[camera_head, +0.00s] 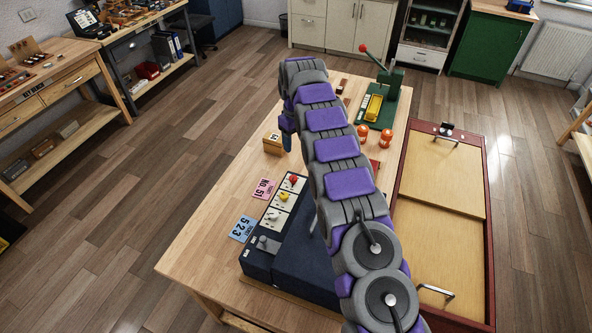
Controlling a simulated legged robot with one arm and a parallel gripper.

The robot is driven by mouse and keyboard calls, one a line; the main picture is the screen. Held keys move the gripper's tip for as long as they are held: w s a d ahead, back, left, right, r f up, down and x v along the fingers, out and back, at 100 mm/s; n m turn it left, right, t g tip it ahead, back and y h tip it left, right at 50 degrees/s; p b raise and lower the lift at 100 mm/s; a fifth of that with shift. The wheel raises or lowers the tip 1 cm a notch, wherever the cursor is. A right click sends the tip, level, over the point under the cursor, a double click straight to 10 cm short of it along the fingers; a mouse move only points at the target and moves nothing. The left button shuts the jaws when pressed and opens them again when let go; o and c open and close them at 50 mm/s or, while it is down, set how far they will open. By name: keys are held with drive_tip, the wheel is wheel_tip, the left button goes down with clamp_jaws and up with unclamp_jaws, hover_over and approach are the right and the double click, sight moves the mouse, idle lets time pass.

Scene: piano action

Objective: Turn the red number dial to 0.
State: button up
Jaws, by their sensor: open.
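The red dial (293,180) is the top one of a column of dials on a white panel set in a dark blue box (300,270) on the wooden table. Its number setting is too small to read. Below it are a yellow dial (284,197) and a whitish dial (272,215). My grey and purple arm crosses over the table and bends down at its far end. My gripper (287,142) hangs there, beyond the red dial and apart from it. It is open; its fingers are small and partly hidden by the arm.
A small wooden block (272,146) stands just left of my gripper. A pink card (263,190) and a blue card (243,229) lie left of the box. Orange pieces (386,137) and a green press (388,85) stand at the back.

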approach(293, 177)
wheel_tip(293, 177, down, 8)
drive_tip(key=shift+a+f, duration=0.25)
drive_tip(key=shift+f, duration=0.2)
drive_tip(key=shift+d, duration=0.5)
drive_tip(key=c, duration=0.3)
drive_tip(key=shift+a+r, duration=0.1)
drive_tip(key=shift+a, duration=0.15)
drive_tip(key=c, duration=0.7)
